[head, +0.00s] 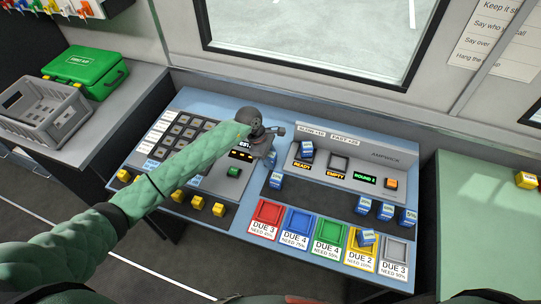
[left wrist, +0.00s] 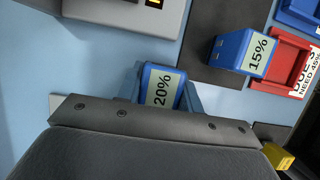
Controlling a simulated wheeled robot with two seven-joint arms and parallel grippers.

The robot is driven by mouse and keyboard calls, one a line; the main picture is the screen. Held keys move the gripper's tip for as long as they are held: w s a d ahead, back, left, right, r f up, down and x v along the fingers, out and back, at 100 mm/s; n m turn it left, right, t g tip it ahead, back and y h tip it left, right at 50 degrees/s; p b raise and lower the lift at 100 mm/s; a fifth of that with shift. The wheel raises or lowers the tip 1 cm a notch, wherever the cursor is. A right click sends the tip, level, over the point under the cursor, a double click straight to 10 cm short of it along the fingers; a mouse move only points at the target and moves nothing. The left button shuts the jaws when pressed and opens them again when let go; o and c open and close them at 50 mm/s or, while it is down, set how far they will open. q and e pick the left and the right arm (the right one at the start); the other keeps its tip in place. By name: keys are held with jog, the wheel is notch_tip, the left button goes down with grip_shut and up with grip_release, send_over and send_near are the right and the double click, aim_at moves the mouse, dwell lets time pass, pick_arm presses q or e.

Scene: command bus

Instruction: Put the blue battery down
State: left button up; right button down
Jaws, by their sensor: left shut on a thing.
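My left gripper (head: 268,152) is over the blue console, between the keypad and the charger panel. It is shut on a blue battery marked 20%, which shows in the left wrist view (left wrist: 161,88) between the fingers. The gripper mostly hides this battery in the head view. Whether the battery touches the console I cannot tell. Another blue battery (head: 276,180), marked 15% in the left wrist view (left wrist: 245,52), stands on the dark strip close by. My right gripper is out of view.
The charger panel (head: 345,185) has a blue battery (head: 307,150) at its READY slot and an empty middle slot. Several blue batteries (head: 385,211) stand at the dark strip's right end. Coloured trays line the front; a blue battery (head: 366,238) is on the yellow tray (head: 357,251).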

pick_arm(q)
jog(key=shift+f, duration=0.15)
dwell(0.3)
jog(key=o, duration=1.1)
